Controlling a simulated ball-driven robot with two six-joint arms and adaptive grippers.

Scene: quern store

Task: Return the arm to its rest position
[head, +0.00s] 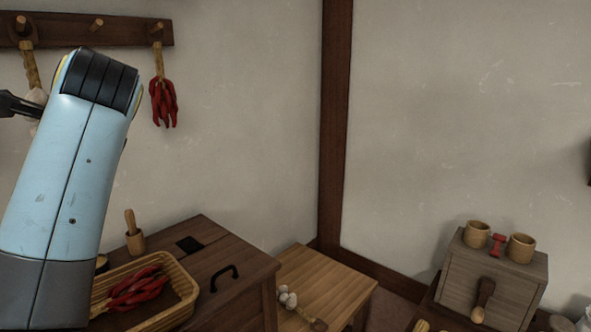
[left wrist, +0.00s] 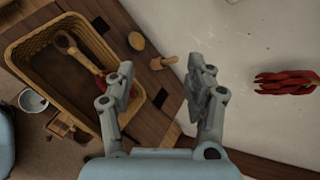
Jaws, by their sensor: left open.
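My left arm (head: 75,170) rises light blue at the left of the head view, with a black joint at its top. A dark piece at the left edge beside it may be part of the gripper; I cannot tell. In the left wrist view my left gripper (left wrist: 160,76) has its two grey fingers spread wide. Nothing is held between them. Beyond the fingers lie a dark wooden top and the pale wall. My right gripper is in neither view.
A wicker tray (head: 183,318) of red chillies (head: 137,288) sits on a wooden chest (head: 235,253) below my arm. Chillies (head: 163,102) hang from a wall rack (head: 125,32) nearby. The wrist view shows a wicker basket (left wrist: 22,95).

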